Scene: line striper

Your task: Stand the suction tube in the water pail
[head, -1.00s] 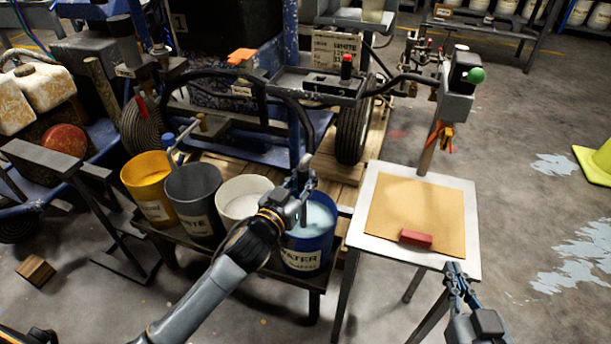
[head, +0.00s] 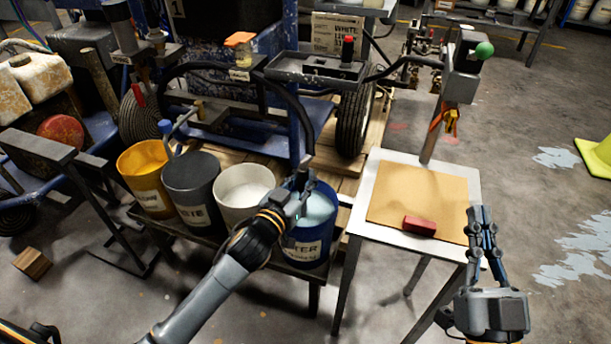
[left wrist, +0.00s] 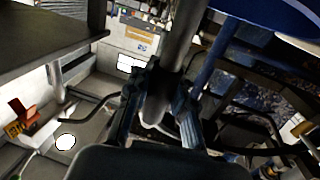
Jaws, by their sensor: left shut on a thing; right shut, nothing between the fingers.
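The water pail (head: 307,249) is blue, with pale liquid inside and a label reading WATER. It stands at the right end of the low bench. My left gripper (head: 298,203) is over the pail's left rim, shut on the suction tube (left wrist: 181,38), a grey pipe in the left wrist view. A black hose (head: 303,115) arcs from the machine down to the tube's top. The tube's lower end is hidden by my gripper in the head view, so I cannot tell how deep it is. My right gripper (head: 482,222) is shut and empty beside the board table.
White (head: 244,191), dark grey (head: 196,200) and yellow (head: 147,178) pails stand in a row left of the water pail. A small table (head: 360,226) with a tan board and red block (head: 419,226) stands to the right. The striping machine is behind.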

